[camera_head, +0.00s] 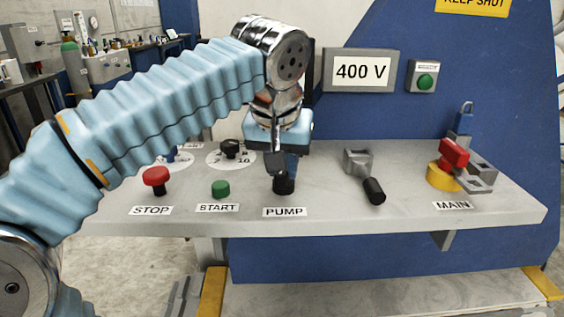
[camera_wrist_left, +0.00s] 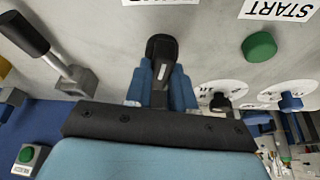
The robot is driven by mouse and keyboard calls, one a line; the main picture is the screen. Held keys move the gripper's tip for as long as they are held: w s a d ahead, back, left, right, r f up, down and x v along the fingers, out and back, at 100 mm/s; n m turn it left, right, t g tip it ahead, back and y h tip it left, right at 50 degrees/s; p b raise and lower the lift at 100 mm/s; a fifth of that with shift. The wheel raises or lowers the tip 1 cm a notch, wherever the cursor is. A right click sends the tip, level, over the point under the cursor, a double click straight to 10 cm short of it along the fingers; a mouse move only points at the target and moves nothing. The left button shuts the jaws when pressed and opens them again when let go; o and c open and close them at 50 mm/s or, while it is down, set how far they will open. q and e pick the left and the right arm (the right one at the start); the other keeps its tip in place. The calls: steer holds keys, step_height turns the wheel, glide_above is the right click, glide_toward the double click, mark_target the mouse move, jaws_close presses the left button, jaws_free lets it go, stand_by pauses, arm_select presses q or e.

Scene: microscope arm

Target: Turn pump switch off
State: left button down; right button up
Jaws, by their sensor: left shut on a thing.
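The pump switch (camera_head: 284,184) is a black knob on the grey panel, just behind the PUMP label (camera_head: 284,212). My left gripper (camera_head: 284,164) comes down on it from above. In the left wrist view the black switch (camera_wrist_left: 161,48) sits between the two blue fingers of my left gripper (camera_wrist_left: 161,88), which are shut on it. The gripper hides part of the switch, so its exact setting is hard to read. My right gripper is in neither view.
A red STOP button (camera_head: 156,177) and a green START button (camera_head: 220,188) stand left of the switch. A lever with a black handle (camera_head: 374,191) lies to its right.

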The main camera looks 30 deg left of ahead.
arm_select(q)
steer(key=shift+d+f+n+g+y, duration=0.1)
steer(key=shift+f+n+g+y, duration=0.1)
steer(key=shift+n, duration=0.4)
steer(key=shift+d+f+n+g+y, duration=0.1)
steer(key=shift+n+y, duration=0.1)
steer(key=shift+n, duration=0.4)
steer(key=shift+a, duration=0.1)
steer(key=c, duration=1)
jaws_free()
steer(key=shift+o, duration=0.2)
steer(key=shift+r, duration=0.1)
